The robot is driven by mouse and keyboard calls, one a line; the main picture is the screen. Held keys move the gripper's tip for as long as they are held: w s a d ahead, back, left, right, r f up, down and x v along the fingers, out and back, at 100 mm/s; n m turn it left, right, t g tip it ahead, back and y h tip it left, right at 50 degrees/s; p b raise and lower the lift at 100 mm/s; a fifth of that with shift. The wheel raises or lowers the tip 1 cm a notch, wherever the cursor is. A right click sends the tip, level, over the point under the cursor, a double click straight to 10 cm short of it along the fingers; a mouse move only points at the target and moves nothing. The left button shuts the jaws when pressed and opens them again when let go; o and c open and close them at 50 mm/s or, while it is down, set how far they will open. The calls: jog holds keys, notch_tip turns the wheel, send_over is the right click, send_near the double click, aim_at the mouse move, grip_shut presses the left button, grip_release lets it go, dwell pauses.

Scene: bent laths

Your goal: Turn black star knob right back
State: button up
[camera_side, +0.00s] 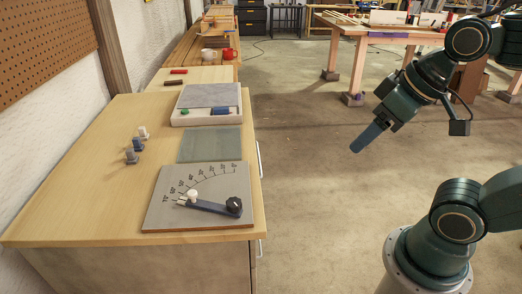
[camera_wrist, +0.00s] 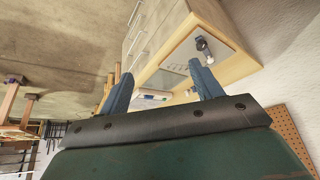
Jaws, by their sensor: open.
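The black star knob (camera_side: 234,205) sits at the right end of a dark blue bar (camera_side: 208,207) on a grey board (camera_side: 163,217) with a printed angle scale. A white knob (camera_side: 192,195) stands near the bar's left end. The black knob also shows small in the wrist view (camera_wrist: 201,43). My gripper (camera_side: 356,149) is open and empty, high over the floor to the right of the bench and well apart from the knob. In the wrist view its two blue fingers (camera_wrist: 162,68) stand wide apart with the bench beyond them.
The board lies at the near end of a wooden bench top (camera_side: 85,205). Behind it are a grey-green mat (camera_side: 210,144) and a pale box (camera_side: 205,120) with a grey lid. Several small pegs (camera_side: 138,145) stand to the left. Open floor (camera_side: 310,200) lies between bench and arm.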

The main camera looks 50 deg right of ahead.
jog(key=shift+w+a+r, duration=0.2)
jog(key=shift+w, duration=0.35)
jog(key=shift+c, duration=0.5)
jog(key=m+g, duration=0.6)
jog(key=m, duration=0.6)
send_over(234, 201)
notch_tip(234, 201, down, 8)
jog(key=shift+a, duration=0.1)
jog(key=shift+f, duration=0.1)
jog(key=shift+f, duration=6.8)
jog(key=shift+c, duration=0.5)
jog(key=c, duration=0.9)
